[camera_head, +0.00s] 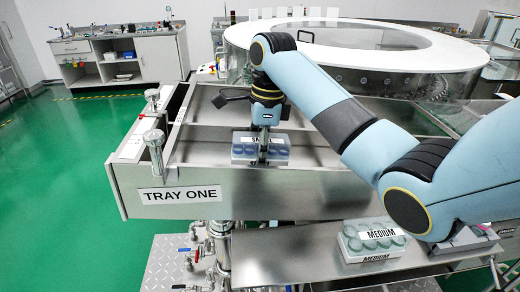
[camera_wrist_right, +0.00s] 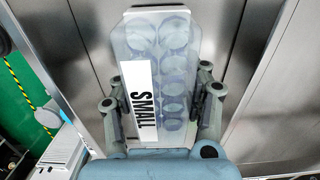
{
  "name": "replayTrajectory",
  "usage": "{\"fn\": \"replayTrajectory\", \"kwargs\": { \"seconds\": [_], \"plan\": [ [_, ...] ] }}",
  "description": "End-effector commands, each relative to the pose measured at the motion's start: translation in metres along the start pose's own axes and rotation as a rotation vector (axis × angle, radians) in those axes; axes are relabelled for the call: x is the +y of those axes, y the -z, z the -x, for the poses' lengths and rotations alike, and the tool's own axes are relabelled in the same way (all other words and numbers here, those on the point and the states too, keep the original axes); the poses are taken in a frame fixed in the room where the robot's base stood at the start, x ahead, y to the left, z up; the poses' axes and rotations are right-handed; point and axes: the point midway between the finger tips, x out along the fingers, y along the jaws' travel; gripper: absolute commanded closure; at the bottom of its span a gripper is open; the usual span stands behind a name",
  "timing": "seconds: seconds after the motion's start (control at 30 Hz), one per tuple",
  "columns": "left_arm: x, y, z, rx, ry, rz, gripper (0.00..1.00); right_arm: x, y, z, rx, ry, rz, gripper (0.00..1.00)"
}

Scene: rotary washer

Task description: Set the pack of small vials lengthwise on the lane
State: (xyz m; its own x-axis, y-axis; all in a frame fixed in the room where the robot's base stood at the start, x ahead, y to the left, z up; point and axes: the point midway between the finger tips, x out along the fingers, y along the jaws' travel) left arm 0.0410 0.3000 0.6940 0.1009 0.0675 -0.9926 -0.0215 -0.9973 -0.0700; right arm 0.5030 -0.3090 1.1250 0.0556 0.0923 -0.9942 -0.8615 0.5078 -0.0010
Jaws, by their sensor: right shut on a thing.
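The pack of small vials (camera_head: 246,153) is a clear block of round blue-tinted vials with a white label. In the right wrist view the pack (camera_wrist_right: 178,75) shows its label, reading SMALL, along its left side. My right gripper (camera_head: 264,146) comes down from above and is shut on the pack, with a finger on each long side in the wrist view (camera_wrist_right: 160,85). The pack is over the steel drawer labelled TRAY ONE (camera_head: 230,195), just behind its front wall. I cannot tell whether it touches the lane floor. My left gripper is out of view.
A pack labelled MEDIUM (camera_head: 372,240) sits on the steel shelf (camera_head: 285,255) in front. Another pack (camera_head: 466,238) is partly hidden by my right arm. Steel dividers (camera_head: 230,127) cross the drawer. The round washer (camera_head: 355,45) stands behind.

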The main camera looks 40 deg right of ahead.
Motion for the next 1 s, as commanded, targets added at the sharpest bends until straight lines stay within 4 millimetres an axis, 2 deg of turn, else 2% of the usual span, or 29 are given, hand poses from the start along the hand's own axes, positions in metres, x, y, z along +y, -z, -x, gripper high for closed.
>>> {"fn": "replayTrajectory", "kwargs": {
  "seconds": [0.33, 0.37, 0.53, 1.0],
  "plan": [
    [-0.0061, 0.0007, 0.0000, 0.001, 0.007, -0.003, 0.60, 0.0000, -0.0002, -0.0072, -0.001, 0.000, 0.000, 0.90],
    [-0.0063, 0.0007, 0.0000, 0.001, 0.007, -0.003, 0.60, -0.0001, -0.0003, -0.0068, -0.001, 0.000, 0.000, 0.50],
    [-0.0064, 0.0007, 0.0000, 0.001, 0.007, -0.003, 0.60, -0.0001, -0.0002, -0.0067, -0.001, 0.000, 0.000, 0.28],
    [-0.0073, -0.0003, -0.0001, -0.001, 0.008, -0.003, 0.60, -0.0001, 0.0000, -0.0060, 0.000, 0.000, 0.000, 0.27]
  ]
}}
